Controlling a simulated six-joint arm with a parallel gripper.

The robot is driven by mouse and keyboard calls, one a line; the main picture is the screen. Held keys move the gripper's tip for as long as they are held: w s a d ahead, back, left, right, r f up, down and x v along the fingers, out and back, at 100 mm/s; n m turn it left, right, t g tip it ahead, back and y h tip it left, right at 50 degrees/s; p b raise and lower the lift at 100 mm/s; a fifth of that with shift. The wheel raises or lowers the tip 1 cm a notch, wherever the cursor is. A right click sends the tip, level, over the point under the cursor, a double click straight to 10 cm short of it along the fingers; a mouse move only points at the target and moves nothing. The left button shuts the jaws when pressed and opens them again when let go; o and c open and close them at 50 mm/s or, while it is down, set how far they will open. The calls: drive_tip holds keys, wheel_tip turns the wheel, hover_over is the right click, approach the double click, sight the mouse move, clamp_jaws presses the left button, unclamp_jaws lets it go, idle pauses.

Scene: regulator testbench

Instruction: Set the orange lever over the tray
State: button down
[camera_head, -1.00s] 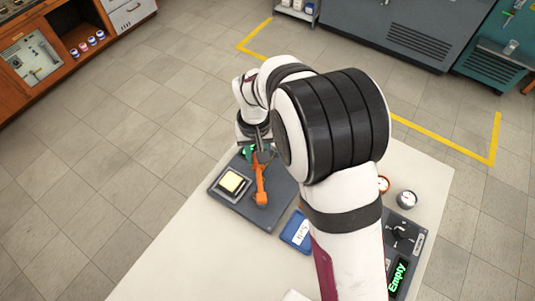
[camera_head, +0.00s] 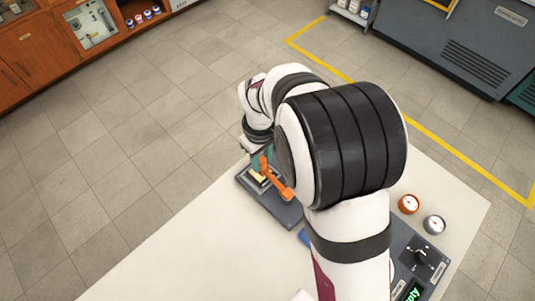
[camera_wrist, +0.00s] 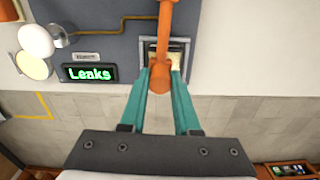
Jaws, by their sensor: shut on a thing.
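The orange lever (camera_head: 277,184) is pivoted on a dark grey base plate (camera_head: 284,213). Its arm reaches up and left from the pivot, across the pale, square tray, which is mostly hidden in the head view. In the wrist view the lever (camera_wrist: 164,35) runs down the picture in front of the framed tray (camera_wrist: 177,58), so its end lies over it from there. My gripper (camera_wrist: 160,82) has teal fingers, closed on the lever's rounded end from both sides. In the head view the fingers are partly hidden behind the lever and my wrist.
A green "Leaks" display (camera_wrist: 90,73) sits on the plate beside the tray. The table's left part is clear.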

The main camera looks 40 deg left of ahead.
drive_tip(key=shift+s+n, duration=0.3)
drive_tip(key=shift+n, duration=0.1)
drive_tip(key=shift+s, duration=0.1)
drive_tip(key=c, duration=0.6)
unclamp_jaws()
drive_tip(key=shift+r, duration=0.1)
wheel_tip(320, 180, up, 16)
drive_tip(key=shift+f, duration=0.15)
